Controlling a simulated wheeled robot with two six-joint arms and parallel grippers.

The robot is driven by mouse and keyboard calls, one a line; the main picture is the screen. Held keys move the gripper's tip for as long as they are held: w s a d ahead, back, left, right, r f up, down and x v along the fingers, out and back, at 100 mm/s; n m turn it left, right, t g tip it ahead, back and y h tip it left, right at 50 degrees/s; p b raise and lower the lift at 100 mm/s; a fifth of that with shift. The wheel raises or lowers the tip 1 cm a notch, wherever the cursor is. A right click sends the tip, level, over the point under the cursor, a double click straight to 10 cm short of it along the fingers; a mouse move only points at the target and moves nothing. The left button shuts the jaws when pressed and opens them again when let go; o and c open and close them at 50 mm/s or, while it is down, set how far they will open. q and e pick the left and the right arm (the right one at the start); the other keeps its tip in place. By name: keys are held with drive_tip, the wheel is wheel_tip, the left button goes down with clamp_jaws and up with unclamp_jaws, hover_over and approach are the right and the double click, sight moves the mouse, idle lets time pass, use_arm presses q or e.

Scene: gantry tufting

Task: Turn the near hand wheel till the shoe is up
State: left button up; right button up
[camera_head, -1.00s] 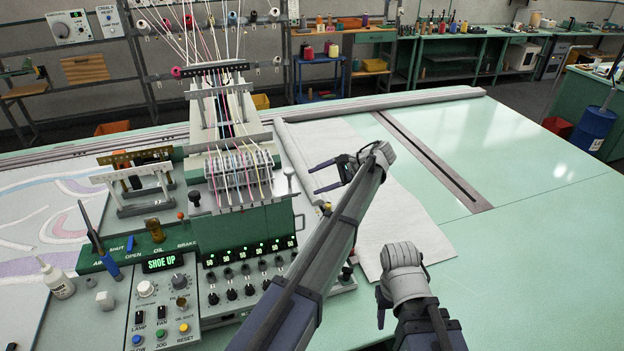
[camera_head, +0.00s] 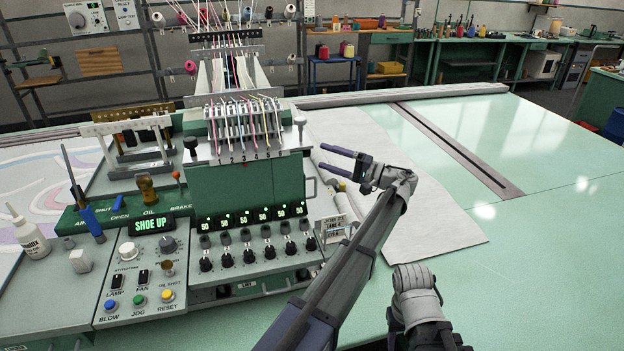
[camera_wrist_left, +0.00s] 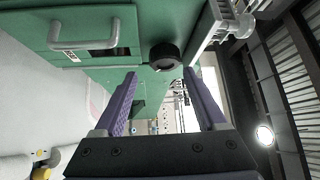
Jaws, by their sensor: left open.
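The green tufting head (camera_head: 275,180) stands left of centre, and its display (camera_head: 150,224) reads SHOE UP in green. In the left wrist view, a black round wheel or knob (camera_wrist_left: 164,57) sits on the green housing just beyond my fingertips, apart from them. I cannot match it with certainty to a part in the head view. My left gripper (camera_head: 322,158) is open and empty, to the right of the housing, with its fingers pointing left. It also shows in the left wrist view (camera_wrist_left: 160,78). My right gripper (camera_head: 393,320) is low at right, its jaws mostly hidden. The shoe itself cannot be made out.
A control panel (camera_head: 140,275) with knobs and coloured buttons lies at lower left. A metal handle (camera_wrist_left: 85,30) juts from the housing. The pale green tabletop (camera_head: 530,230) at right is clear.

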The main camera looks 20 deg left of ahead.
sight(310, 152)
use_arm(q)
drive_tip(key=a+n+y+b, duration=0.1)
drive_tip(key=a, duration=0.1)
drive_tip(key=a+n+y+b, duration=0.1)
drive_tip(key=a, duration=0.1)
drive_tip(key=shift+s+r+n+t+y, duration=0.1)
drive_tip(key=shift+r+n+t+y, duration=0.1)
drive_tip(key=shift+n+t+y, duration=0.15)
drive_tip(key=shift+a+r, duration=0.1)
drive_tip(key=shift+a, duration=0.55)
use_arm(e)
drive_tip(key=shift+f, duration=2.25)
use_arm(q)
drive_tip(key=shift+c, duration=0.3)
drive_tip(key=c, duration=1)
drive_tip(key=shift+r, duration=0.1)
drive_tip(key=shift+c, duration=0.2)
use_arm(e)
drive_tip(key=shift+r, duration=0.15)
